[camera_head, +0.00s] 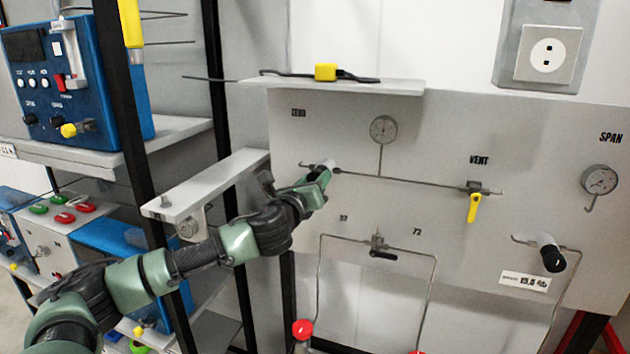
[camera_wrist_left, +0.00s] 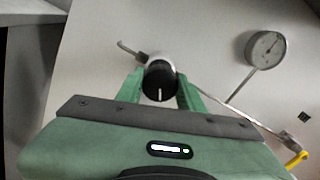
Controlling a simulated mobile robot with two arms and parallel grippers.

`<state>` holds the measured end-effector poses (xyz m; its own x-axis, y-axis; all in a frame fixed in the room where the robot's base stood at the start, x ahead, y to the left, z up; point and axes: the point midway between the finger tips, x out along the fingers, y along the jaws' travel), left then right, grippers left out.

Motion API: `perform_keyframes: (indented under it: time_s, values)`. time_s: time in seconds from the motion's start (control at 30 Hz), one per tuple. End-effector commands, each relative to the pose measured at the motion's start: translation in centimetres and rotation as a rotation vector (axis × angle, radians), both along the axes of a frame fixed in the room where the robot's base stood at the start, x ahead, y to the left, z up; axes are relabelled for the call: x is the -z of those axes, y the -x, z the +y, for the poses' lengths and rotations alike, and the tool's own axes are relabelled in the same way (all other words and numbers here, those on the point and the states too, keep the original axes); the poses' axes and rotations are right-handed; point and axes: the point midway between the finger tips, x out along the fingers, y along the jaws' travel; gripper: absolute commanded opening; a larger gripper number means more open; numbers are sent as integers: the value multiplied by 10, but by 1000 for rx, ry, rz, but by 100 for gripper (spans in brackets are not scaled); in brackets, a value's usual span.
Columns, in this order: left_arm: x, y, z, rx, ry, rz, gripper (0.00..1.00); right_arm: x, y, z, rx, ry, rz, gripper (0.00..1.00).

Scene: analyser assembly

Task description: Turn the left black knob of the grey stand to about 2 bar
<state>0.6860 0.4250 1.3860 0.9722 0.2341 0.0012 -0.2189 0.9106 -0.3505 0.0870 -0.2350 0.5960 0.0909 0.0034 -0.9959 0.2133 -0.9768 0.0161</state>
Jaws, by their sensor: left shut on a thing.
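The grey stand (camera_head: 440,140) is a large upright panel. My left gripper (camera_head: 325,170) is at its left side, shut on the left black knob, which the gripper mostly hides in the head view. In the left wrist view the left black knob (camera_wrist_left: 160,82) sits between the two green fingers, with a white mark on its face pointing down in the picture. The left gauge (camera_head: 383,129) is above and right of the knob; it also shows in the left wrist view (camera_wrist_left: 266,48). Its reading is too small to tell. My right gripper is not in view.
A yellow-handled vent valve (camera_head: 474,205) is right of the gauge. A second black knob (camera_head: 553,257) and a right gauge (camera_head: 600,180) are at the right. A small black-handled valve (camera_head: 382,254) is below. A shelf (camera_head: 340,86) juts out above, and a grey ledge (camera_head: 205,185) is left of the panel.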

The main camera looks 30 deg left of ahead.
Motion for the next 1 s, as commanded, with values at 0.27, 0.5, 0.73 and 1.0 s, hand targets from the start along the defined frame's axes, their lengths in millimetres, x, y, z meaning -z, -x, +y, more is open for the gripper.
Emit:
perform_keyframes:
  time_s: [0.27, 0.5, 0.73, 1.0]
  values:
    - [5, 0, -1, 2, -64, 25, 0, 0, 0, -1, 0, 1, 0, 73]
    - [6, 0, -2, 3, -71, 28, 0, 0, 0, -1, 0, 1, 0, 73]
    - [6, 0, -2, 3, -70, 28, 43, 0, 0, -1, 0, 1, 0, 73]
    - [3, 0, -1, 2, -72, 23, 59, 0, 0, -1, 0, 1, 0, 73]
